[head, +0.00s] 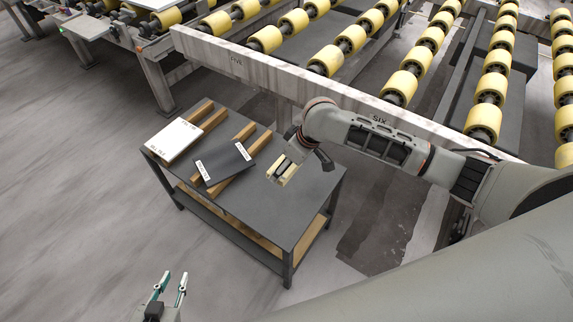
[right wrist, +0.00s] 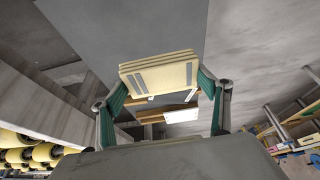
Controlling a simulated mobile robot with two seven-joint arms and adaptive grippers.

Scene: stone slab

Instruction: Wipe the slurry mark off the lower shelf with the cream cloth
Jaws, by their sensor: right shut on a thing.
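The cream cloth (head: 281,173) is a folded pad held by my right gripper (head: 284,167) above the front right part of the table's dark top. In the right wrist view the layered cloth (right wrist: 158,74) sits between the two green fingers of the gripper (right wrist: 163,88), which is shut on it. The lower shelf (head: 233,228) shows only as a strip of tan wood under the dark top. No slurry mark can be made out; most of the shelf is hidden by the top. My left gripper (head: 171,285) is open and empty, in front of the table at the lower left.
The dark table top (head: 285,215) bears a white slab (head: 172,140) and a dark slab (head: 222,164) on wooden battens (head: 246,132). A roller conveyor with a stone-coloured rail (head: 290,84) runs behind the table. The floor (head: 80,200) to the left is clear.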

